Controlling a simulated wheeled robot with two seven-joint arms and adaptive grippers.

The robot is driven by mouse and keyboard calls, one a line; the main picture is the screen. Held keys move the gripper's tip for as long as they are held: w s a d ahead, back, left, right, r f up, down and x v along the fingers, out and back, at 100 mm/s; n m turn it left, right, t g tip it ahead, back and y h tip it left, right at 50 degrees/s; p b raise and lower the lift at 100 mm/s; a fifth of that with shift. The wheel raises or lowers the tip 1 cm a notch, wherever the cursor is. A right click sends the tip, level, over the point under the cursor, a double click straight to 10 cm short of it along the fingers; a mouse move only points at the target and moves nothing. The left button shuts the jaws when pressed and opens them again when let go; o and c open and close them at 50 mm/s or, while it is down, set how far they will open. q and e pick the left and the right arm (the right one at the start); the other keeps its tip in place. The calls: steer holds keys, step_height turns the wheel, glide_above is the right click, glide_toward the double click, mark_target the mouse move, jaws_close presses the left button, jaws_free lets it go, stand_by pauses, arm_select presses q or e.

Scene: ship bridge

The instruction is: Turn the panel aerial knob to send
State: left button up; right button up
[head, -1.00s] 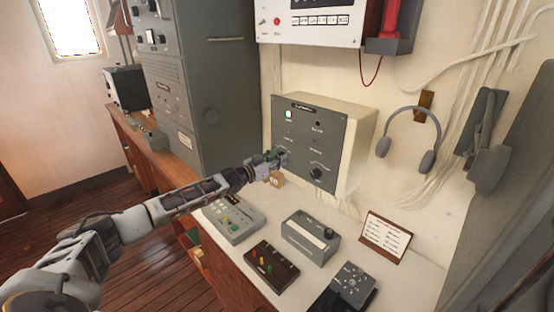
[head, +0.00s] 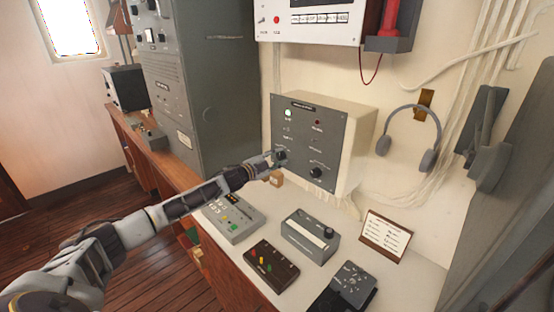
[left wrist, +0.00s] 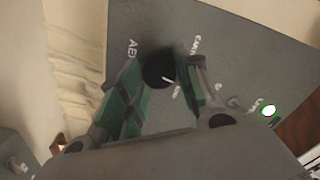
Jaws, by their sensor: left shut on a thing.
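The grey panel (head: 345,165) with a lit green lamp (head: 288,113) stands against the wall at the back of the desk. My left gripper (head: 277,156) reaches its lower left part. The gripper is shut on the knob. Lettering starting "AE" shows beside it, with other labels partly hidden by a finger. In the head view the gripper mostly covers this knob. My right gripper is not in view.
A second black knob (head: 316,173) is on the panel to the right. Several small control boxes, including a grey one (head: 311,235) and a dark one (head: 271,265), lie on the desk below my arm. Headphones (head: 410,138) hang at right.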

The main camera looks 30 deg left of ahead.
arm_select(q)
steer(key=m+b, duration=0.1)
steer(key=m, duration=0.5)
steer(key=shift+f, duration=0.15)
stand_by(0.3)
steer(key=o, duration=1)
steer(key=shift+s, duration=0.25)
steer(key=shift+v, duration=5.7)
steer(key=shift+a, duration=0.1)
steer(key=shift+s, duration=0.1)
